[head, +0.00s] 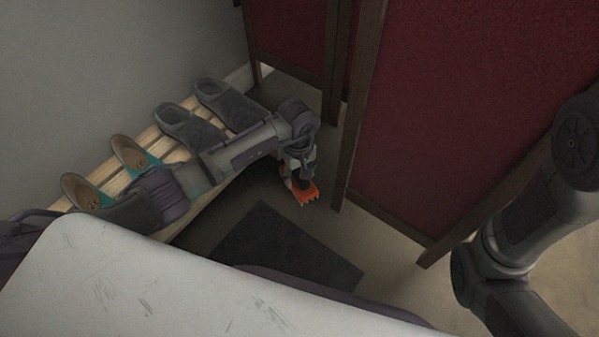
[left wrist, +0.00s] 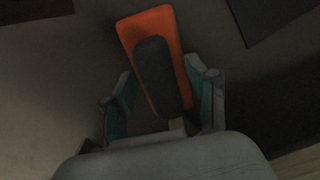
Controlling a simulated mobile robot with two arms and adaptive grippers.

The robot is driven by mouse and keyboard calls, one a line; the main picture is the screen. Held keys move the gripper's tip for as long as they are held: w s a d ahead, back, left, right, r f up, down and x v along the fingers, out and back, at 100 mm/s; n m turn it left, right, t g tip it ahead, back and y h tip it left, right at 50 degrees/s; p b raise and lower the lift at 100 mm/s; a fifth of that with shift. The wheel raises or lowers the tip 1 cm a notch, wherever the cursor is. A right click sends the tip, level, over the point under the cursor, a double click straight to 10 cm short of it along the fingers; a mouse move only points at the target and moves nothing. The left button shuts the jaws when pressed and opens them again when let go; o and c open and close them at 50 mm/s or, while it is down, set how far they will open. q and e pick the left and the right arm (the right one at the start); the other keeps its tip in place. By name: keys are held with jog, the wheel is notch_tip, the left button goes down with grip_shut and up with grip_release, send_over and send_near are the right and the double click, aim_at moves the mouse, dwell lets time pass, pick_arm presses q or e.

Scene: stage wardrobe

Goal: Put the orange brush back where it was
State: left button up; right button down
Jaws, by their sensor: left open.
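The orange brush (head: 307,195) is at the end of my left arm in the head view, low by the foot of the red screen. In the left wrist view the brush (left wrist: 134,40) shows as an orange block with a dark grip on top, and its near end reaches between my fingers. My left gripper (head: 299,178) is open around the brush; its two fingers (left wrist: 163,93) stand on either side of it, with a gap visible at least on the left. Whether the brush rests on the floor, I cannot tell. My right gripper is out of view.
A slatted wooden bench (head: 215,196) along the wall holds several shoes, grey clogs (head: 190,131) among them. A dark mat (head: 285,248) lies on the floor. A red folding screen (head: 450,110) stands close to the right of my left gripper.

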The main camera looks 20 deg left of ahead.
pick_arm(q)
jog(key=shift+r, duration=0.1)
notch_tip(320, 180, up, 12)
jog(key=p, duration=0.8)
jog(key=shift+r, duration=0.15)
